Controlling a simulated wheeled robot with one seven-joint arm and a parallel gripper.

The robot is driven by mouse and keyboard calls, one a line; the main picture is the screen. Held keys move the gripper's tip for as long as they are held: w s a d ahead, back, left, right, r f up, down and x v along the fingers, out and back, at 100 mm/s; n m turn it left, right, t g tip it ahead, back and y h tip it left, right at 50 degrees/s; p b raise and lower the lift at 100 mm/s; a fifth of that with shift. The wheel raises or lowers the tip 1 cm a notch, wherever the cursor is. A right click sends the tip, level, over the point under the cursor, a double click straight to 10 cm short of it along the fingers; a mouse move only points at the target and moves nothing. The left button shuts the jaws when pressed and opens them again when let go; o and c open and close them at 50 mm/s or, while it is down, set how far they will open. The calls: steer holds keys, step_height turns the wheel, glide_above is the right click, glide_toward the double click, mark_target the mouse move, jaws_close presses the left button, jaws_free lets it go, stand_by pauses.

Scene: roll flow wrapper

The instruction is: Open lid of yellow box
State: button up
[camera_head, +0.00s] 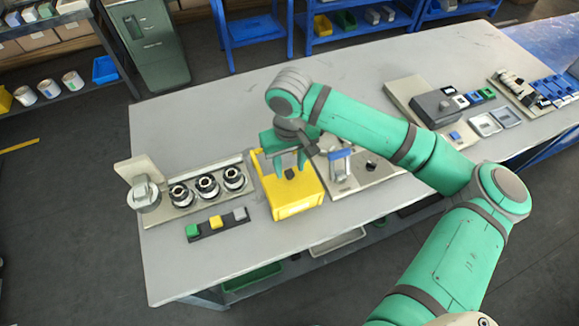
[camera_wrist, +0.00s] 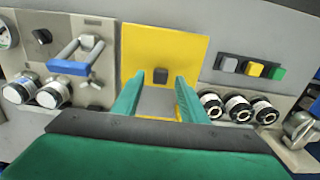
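The yellow box (camera_head: 297,201) stands near the middle of the table in the head view. Its broad yellow face (camera_wrist: 165,45) fills the upper middle of the wrist view. My gripper (camera_head: 290,168) is over the box, pointing down. Contact with the box is unclear.
A fixture with a blue-handled lever (camera_head: 341,160) stands close beside the box on the right. A rack of black-and-white cylinders (camera_head: 207,184) is on the left. A green, yellow and grey button strip (camera_head: 216,223) lies in front left. The table's front is clear.

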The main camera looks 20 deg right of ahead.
steer(key=shift+f, duration=0.65)
jaws_close()
steer(key=w, duration=0.8)
steer(key=shift+w+a, duration=0.15)
steer(key=shift+w, duration=0.05)
jaws_free()
steer(key=shift+s, duration=0.1)
steer(key=shift+r, duration=0.1)
